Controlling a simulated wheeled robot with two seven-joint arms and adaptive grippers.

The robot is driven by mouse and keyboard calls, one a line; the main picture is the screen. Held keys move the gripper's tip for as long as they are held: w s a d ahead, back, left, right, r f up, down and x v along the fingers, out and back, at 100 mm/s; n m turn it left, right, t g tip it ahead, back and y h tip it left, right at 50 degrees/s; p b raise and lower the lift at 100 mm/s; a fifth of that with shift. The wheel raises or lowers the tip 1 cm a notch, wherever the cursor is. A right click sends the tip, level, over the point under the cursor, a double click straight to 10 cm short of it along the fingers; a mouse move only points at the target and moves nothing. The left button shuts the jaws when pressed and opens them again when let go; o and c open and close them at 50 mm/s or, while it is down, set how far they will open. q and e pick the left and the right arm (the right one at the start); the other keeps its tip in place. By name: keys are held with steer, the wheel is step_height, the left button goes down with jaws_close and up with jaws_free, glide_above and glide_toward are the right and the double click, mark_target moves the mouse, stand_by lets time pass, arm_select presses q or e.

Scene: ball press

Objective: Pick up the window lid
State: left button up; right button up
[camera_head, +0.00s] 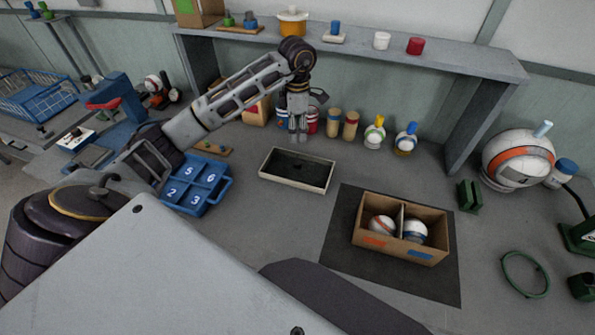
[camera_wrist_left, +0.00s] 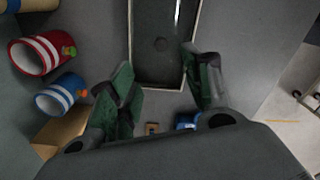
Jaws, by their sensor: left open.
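A shallow rectangular piece with a cream rim and a dark, glassy-looking inside (camera_head: 297,171) lies on the bench in the head view; I take it for the window lid, but cannot tell if it sits on a box. It also shows in the left wrist view (camera_wrist_left: 160,45), with a pale streak on its dark panel. My left gripper (camera_head: 298,139) points down over the bench, just behind the lid's far edge in the head view. In the left wrist view the gripper (camera_wrist_left: 162,78) is open, its fingers apart on either side of the lid's near end. Nothing is between them. My right gripper is not in view.
A cardboard box (camera_head: 379,246) with two balls stands on a dark mat (camera_head: 340,262) at right. A blue numbered tray (camera_head: 197,185) is at left. Red and blue striped cans, brown jars (camera_head: 351,125) and small bottles line the back, under a shelf (camera_head: 450,63). Bare bench surrounds the lid.

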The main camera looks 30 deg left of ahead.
arm_select(q)
steer(key=shift+f, duration=0.15)
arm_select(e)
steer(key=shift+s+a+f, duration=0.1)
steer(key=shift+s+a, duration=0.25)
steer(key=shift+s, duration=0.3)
arm_select(q)
glide_above(297, 161)
step_height(297, 161, down, 8)
steer(key=shift+d+f, duration=0.1)
steer(key=shift+f, duration=0.1)
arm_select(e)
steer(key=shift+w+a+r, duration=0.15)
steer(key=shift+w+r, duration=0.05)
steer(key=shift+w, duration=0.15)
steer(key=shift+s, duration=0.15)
arm_select(q)
steer(key=shift+f, duration=0.1)
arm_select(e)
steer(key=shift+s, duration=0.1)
